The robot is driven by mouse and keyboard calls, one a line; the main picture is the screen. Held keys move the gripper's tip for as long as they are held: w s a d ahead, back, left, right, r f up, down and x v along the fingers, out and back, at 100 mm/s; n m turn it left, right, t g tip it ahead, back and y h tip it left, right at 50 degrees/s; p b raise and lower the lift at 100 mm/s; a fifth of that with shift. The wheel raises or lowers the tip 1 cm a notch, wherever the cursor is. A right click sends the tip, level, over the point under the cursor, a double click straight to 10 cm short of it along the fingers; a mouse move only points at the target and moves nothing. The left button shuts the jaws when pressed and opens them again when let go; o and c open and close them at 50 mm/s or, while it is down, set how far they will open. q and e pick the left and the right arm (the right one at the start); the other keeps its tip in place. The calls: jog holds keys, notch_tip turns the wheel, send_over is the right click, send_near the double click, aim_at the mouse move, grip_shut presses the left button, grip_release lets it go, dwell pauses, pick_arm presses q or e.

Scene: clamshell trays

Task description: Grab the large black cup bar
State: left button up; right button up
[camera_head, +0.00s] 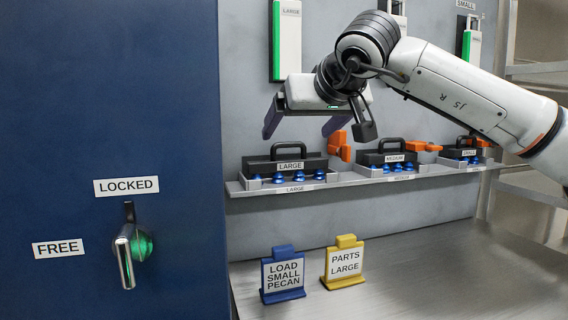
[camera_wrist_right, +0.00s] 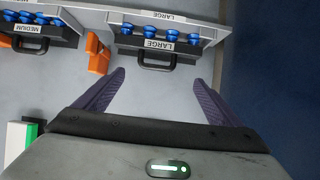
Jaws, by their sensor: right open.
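The large black cup bar (camera_head: 316,163) sits on the wall shelf, with a black handle on top, a LARGE label and several blue cups along its front. In the right wrist view the same bar (camera_wrist_right: 128,40) lies beyond the fingertips, its handle roughly centred between them. My right gripper (camera_head: 298,135) is open and empty, its purple fingers pointing down just above the bar's handle, apart from it. Its fingers also show spread in the right wrist view (camera_wrist_right: 159,78). My left gripper is not in view.
A medium bar (camera_head: 371,158) and a small bar (camera_head: 452,153) stand farther right on the shelf (camera_head: 350,181). Orange clamps (camera_head: 339,147) stand beside the bars. A blue sign (camera_head: 283,274) and a yellow sign (camera_head: 344,263) stand on the metal table. A blue panel (camera_head: 100,90) fills the left.

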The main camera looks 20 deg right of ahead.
aim_at(290, 144)
jog(key=x, duration=0.7)
jog(key=shift+w+d+f, duration=0.1)
jog(key=shift+w+d, duration=0.25)
jog(key=shift+w, duration=0.05)
jog(key=c, duration=1.8)
